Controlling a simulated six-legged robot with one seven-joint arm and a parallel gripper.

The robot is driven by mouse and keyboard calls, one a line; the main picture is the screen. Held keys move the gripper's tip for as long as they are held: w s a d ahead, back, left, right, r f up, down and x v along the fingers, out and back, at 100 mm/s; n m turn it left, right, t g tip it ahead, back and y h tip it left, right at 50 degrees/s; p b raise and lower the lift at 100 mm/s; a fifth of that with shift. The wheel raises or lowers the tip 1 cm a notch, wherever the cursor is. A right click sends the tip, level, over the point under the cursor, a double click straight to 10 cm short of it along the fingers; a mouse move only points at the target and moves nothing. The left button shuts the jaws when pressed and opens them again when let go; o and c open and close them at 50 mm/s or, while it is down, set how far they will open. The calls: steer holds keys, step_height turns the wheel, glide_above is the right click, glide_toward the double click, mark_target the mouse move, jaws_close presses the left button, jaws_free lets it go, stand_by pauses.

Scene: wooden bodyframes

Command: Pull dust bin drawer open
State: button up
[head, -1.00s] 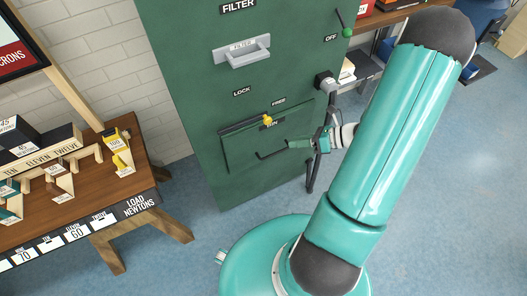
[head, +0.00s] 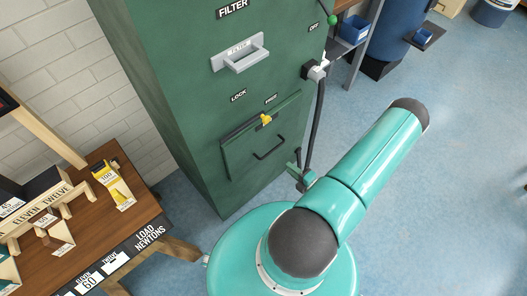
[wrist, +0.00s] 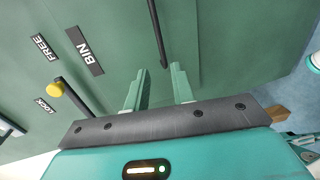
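The green bin drawer (head: 240,160) is set low in the green cabinet's front and looks shut. Its thin black bar handle (head: 269,148) crosses the panel. A yellow-knobbed latch (head: 265,120) sits above the handle, below the FREE label. My gripper (head: 292,166) is at lower right of the handle, apart from it in the head view. In the wrist view my gripper (wrist: 160,68) is open and empty, fingers pointing at the drawer front. The handle (wrist: 156,35) ends just beyond the gap between the fingertips. The yellow knob (wrist: 54,90) is at left, near the BIN label (wrist: 85,50).
A grey FILTER handle (head: 240,55) is higher on the cabinet (head: 170,90). A wooden table (head: 100,215) with weights stands at left. A blue bin (head: 354,28) sits on a shelf at upper right.

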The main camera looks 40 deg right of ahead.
mark_target(271, 151)
steer(key=x, duration=1.3)
steer(key=shift+d, duration=0.3)
jaws_close()
